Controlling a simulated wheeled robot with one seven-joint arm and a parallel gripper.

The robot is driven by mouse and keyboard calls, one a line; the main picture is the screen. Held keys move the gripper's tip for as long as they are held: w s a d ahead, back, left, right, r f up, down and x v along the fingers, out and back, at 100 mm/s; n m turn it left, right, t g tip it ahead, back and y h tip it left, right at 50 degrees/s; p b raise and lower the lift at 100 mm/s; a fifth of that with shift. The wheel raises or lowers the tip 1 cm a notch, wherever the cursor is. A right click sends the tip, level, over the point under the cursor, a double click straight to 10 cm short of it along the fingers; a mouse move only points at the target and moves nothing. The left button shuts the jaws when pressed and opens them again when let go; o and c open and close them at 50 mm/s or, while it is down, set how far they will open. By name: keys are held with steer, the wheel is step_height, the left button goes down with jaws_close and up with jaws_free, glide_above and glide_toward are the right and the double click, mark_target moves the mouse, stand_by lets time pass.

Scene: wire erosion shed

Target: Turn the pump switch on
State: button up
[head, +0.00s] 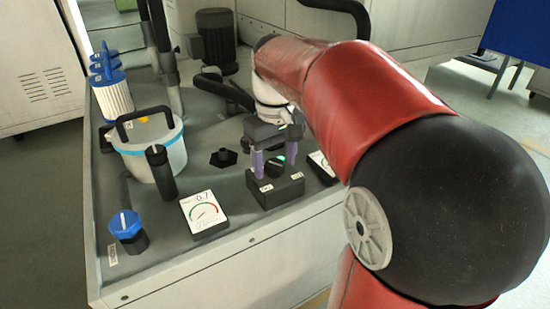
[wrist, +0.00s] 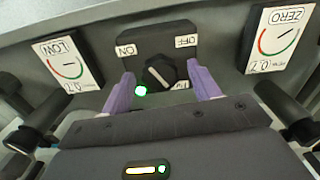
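The pump switch is a black box (head: 276,190) on the grey bench top, with a round black knob (wrist: 160,71). In the wrist view its ON label is on the left, its OFF label on the right, and the knob's white line runs aslant. A green light (wrist: 141,90) glows beside the knob. My gripper (head: 274,166) is above the box with its two purple fingers apart. In the wrist view the fingers (wrist: 162,82) stand on either side of the knob, with gaps between them and it. I cannot tell how far above the box the fingertips are.
A gauge (head: 205,213) stands left of the box and another (head: 322,165) right of it. A bucket (head: 150,150), a black cylinder (head: 161,172), a blue-capped knob (head: 126,226) and a white filter (head: 113,97) are further left. A black hex-based fitting (head: 223,157) is behind the box.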

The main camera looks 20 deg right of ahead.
mark_target(275, 164)
step_height(275, 164, up, 8)
steer(key=shift+f+p, duration=0.1)
steer(key=shift+p, duration=0.55)
steer(key=s+a+f+m+t, duration=0.1)
steer(key=s+a+f+t, duration=0.1)
steer(key=s+f, duration=0.3)
steer(key=s+a+f+m+t, duration=0.1)
steer(key=s+a+f+t, duration=0.2)
steer(key=s+f, duration=0.3)
steer(key=shift+s+a+f+t, duration=0.15)
steer(key=shift+s+a+t, duration=0.15)
steer(key=shift+s, duration=0.95)
stand_by(1.9)
